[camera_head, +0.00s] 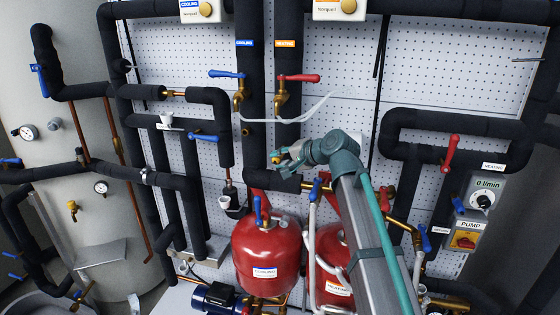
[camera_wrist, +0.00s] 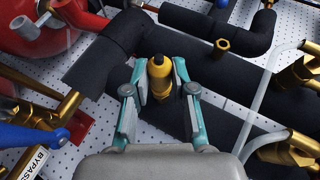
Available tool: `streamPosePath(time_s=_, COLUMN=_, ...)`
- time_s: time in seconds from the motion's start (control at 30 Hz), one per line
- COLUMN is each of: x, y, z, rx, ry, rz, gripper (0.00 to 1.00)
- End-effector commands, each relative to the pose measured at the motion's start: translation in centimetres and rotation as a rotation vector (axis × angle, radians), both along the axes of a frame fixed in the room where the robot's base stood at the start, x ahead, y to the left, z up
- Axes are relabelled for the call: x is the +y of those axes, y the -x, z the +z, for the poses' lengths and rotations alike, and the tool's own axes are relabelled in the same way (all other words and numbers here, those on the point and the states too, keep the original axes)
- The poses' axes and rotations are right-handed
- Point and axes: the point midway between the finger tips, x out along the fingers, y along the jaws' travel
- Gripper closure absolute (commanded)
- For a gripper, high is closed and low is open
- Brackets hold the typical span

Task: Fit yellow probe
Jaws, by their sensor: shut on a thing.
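My gripper (camera_wrist: 158,85) is shut on the yellow probe (camera_wrist: 159,78), which sits between its two teal fingers. In the head view, my gripper (camera_head: 281,160) is in front of the thick black pipes, above the red vessels, and a bit of the yellow probe (camera_head: 275,155) shows at its tip. In the wrist view, the probe's dark tip points towards a black pipe (camera_wrist: 185,30). I cannot tell whether it touches the pipe. A small brass fitting (camera_wrist: 222,45) stands on the black pipework, to the right of the probe and apart from it.
Two red vessels, cooling (camera_head: 265,250) and heating (camera_head: 328,245), stand below my gripper. Red (camera_head: 298,78) and blue (camera_head: 227,74) valve handles stick out above it. A pale hose (camera_wrist: 262,95) runs along the right in the wrist view. A bypass label (camera_wrist: 35,165) shows lower left.

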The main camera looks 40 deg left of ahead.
Motion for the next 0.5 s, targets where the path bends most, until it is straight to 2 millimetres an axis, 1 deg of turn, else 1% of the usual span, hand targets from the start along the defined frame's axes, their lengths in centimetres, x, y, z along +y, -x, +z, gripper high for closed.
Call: streamPosePath(time_s=0.5, x=0.5, y=-1.2, z=0.0, rx=0.000, ry=0.000, rz=0.000, gripper=1.00)
